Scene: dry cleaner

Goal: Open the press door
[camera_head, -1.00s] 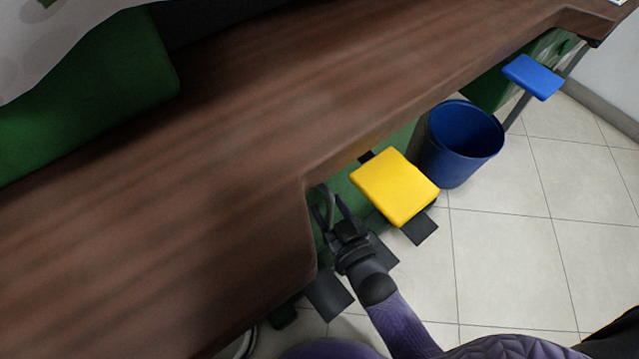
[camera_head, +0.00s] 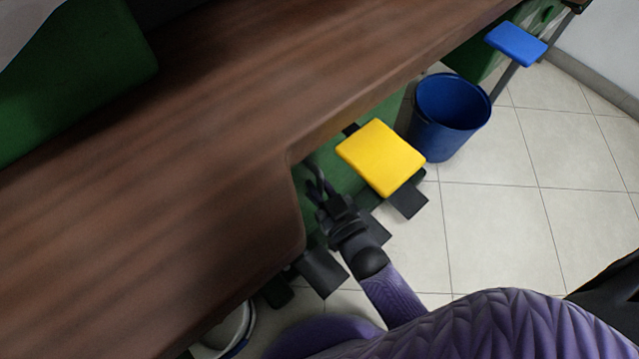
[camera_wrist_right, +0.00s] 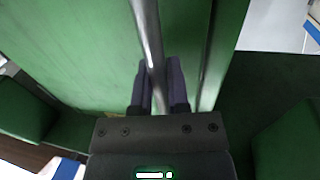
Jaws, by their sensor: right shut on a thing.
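The press door (camera_wrist_right: 80,50) is a green panel that fills the left and middle of the right wrist view. A shiny metal bar handle (camera_wrist_right: 148,35) runs down in front of it. My right gripper (camera_wrist_right: 160,75) is shut on this handle, with a dark finger on each side of the bar. In the head view my right gripper (camera_head: 317,182) is beside the edge of the brown counter, in front of a green surface low under it. The counter hides most of the press there. My left gripper is not in view.
The brown counter (camera_head: 200,170) covers the left. A yellow pedal (camera_head: 381,157) is just right of my gripper, with dark pedals below. A blue bin (camera_head: 450,118) and a blue pedal (camera_head: 516,43) are farther right. The tiled floor (camera_head: 570,220) is clear at right.

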